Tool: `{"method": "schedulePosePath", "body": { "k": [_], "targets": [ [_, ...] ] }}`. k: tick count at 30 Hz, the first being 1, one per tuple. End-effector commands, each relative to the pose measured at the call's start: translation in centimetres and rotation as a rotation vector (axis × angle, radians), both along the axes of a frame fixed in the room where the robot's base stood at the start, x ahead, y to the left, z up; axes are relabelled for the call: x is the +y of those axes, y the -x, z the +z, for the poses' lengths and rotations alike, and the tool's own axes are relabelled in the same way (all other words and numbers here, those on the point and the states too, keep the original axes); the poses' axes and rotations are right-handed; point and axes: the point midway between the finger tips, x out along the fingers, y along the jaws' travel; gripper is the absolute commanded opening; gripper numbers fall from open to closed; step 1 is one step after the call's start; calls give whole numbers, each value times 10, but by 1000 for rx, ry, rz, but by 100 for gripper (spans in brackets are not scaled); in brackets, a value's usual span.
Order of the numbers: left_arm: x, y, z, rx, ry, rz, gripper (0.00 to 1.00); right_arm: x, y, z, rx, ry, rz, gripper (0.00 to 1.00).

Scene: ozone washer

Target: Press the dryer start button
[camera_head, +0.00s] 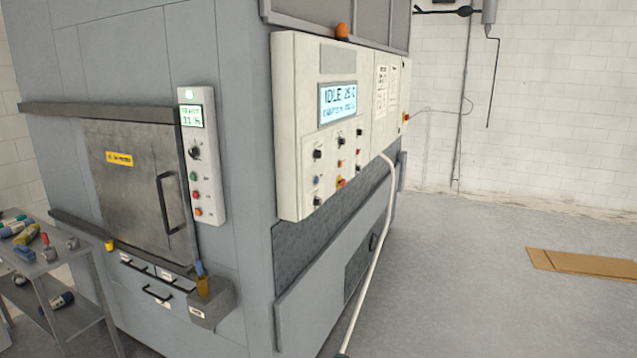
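A large grey machine fills the left and middle of the head view. A narrow white panel (209,211) on its front face has a small green-lit display (191,116), a black knob (195,153), and a column of buttons: green (193,176), red (195,192) and orange (198,211). Their labels are too small to read. A larger white control box (290,150) on the right-hand side has a screen (338,102) reading "IDLE" and several knobs and buttons. Which button is the dryer start cannot be told. Neither gripper is in view.
A closed metal door (125,185) with a black handle (168,203) is left of the narrow panel. A small box (212,305) juts out below it. A cart (70,318) with bottles stands at left. Flat cardboard (585,264) lies right; the floor there is mostly clear.

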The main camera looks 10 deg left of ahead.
Motion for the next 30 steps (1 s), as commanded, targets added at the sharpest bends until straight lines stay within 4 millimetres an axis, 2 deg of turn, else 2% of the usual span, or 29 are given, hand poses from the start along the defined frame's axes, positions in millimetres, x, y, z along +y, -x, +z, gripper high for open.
{"method": "schedulePosePath", "body": {
  "k": [1,12,13,30],
  "targets": [
    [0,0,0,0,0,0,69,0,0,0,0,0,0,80],
    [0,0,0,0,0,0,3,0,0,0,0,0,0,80],
    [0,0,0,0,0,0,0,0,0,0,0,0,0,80],
    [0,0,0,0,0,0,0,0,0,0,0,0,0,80]
  ]
}}
